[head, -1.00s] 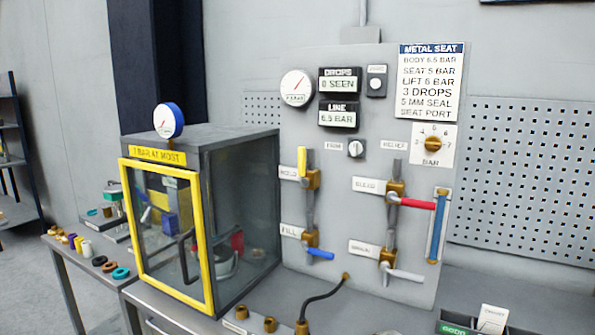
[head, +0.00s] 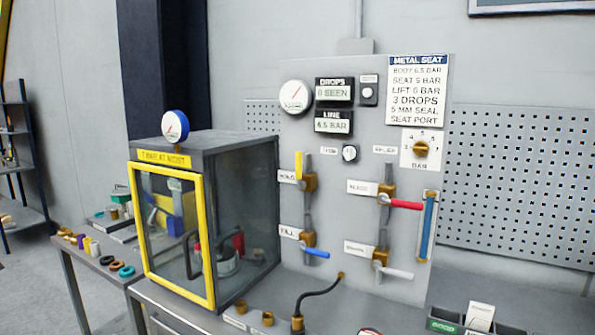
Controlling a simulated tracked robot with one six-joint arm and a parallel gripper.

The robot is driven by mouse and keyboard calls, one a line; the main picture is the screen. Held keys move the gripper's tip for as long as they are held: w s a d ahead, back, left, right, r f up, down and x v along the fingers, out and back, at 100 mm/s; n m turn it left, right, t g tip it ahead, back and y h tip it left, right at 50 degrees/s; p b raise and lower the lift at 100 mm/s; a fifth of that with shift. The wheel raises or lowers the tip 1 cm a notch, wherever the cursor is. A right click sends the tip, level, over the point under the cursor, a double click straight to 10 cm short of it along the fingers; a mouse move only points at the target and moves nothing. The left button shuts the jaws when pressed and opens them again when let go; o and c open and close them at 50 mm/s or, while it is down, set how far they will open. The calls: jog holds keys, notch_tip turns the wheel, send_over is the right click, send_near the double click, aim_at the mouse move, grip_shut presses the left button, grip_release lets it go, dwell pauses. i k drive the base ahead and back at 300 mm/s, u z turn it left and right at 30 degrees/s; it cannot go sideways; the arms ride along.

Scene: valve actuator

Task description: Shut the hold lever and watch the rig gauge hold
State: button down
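The hold lever (head: 299,165) has a yellow handle on a brass valve at the upper left of the panel's pipework. Its handle stands upright, in line with the vertical pipe. The label beside it is blurred but seems to read HOLD. A round white gauge (head: 295,97) with a red needle sits at the panel's upper left; its figures are too small to read. A second, blue-rimmed gauge (head: 174,126) stands on the test cabinet. I cannot tell which is the rig gauge. The LINE display (head: 333,124) reads about 6.5 BAR. My gripper is not in view.
A blue lever (head: 316,253), a red lever (head: 405,204) and a pale lever (head: 398,273) stick out rightward from the panel (head: 340,180). The yellow-framed cabinet (head: 228,143) stands left of it. A black hose (head: 318,292) and brass fittings (head: 267,318) lie in front.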

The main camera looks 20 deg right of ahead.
aim_at(301, 185)
jog(key=k, duration=1.1)
jog(key=u, duration=0.25)
jog(key=i, duration=0.8)
jog(key=u, duration=0.4)
jog(key=i, duration=1.3)
jog(key=z, duration=0.2)
